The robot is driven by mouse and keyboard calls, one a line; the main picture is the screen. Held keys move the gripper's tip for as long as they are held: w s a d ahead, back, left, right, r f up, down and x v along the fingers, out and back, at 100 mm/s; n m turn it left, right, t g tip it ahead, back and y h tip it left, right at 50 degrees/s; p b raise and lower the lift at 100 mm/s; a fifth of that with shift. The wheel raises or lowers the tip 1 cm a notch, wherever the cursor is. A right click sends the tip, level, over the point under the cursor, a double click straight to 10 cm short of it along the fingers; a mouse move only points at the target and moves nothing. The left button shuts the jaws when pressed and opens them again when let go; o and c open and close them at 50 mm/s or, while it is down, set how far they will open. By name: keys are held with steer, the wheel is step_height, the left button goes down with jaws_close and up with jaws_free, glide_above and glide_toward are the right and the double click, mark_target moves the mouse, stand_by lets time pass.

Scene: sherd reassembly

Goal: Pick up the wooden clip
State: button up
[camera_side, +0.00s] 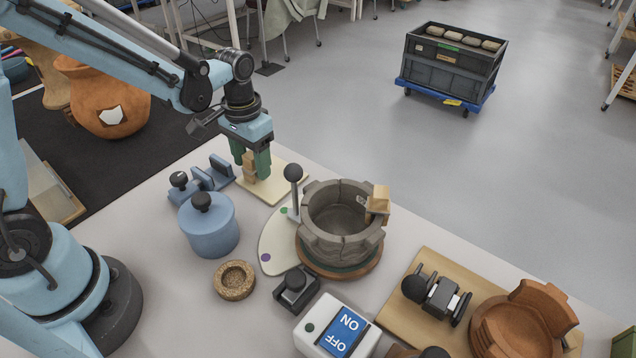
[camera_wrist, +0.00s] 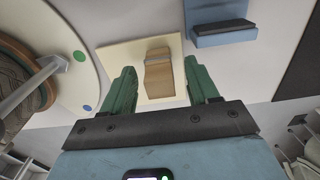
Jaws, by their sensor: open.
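The wooden clip (camera_side: 248,163) stands on a cream board (camera_side: 284,184). In the wrist view the clip (camera_wrist: 158,75) lies between the two green fingers, with a gap on each side. My gripper (camera_side: 253,168) points down over the board, and its fingers partly hide the clip in the side view. The jaws are open, and the fingers also show in the wrist view (camera_wrist: 159,84). A second wooden clip (camera_side: 378,203) sits on the rim of the grey pot (camera_side: 325,245) at the right.
A blue clamp-like fixture (camera_side: 209,177) stands left of the board, and a blue lidded jar (camera_side: 209,226) stands nearer. A black-knobbed lever (camera_side: 294,182) rises between board and pot. A cork ring (camera_side: 235,280) and an ON/OFF switch box (camera_side: 337,329) lie in front.

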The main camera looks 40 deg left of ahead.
mark_target(251, 155)
steer(key=c, duration=0.7)
steer(key=shift+r, duration=0.1)
step_height(251, 155, up, 9)
steer(key=shift+d+r, duration=0.1)
steer(key=shift+r, duration=0.15)
steer(key=shift+w+d+r, duration=0.15)
steer(key=shift+d+r, duration=0.05)
steer(key=shift+d, duration=0.15)
steer(key=shift+w+d+f+n, duration=0.2)
steer(key=shift+d+n, duration=1)
steer(key=shift+d, duration=1.9)
steer(key=shift+w+d+r+n, duration=0.1)
steer(key=shift+w+d+n, duration=0.25)
steer(key=shift+d+n, duration=1.8)
steer(key=shift+w+d+f+n, duration=0.1)
steer(key=shift+w+d+n, duration=0.15)
steer(key=shift+d, duration=3.8)
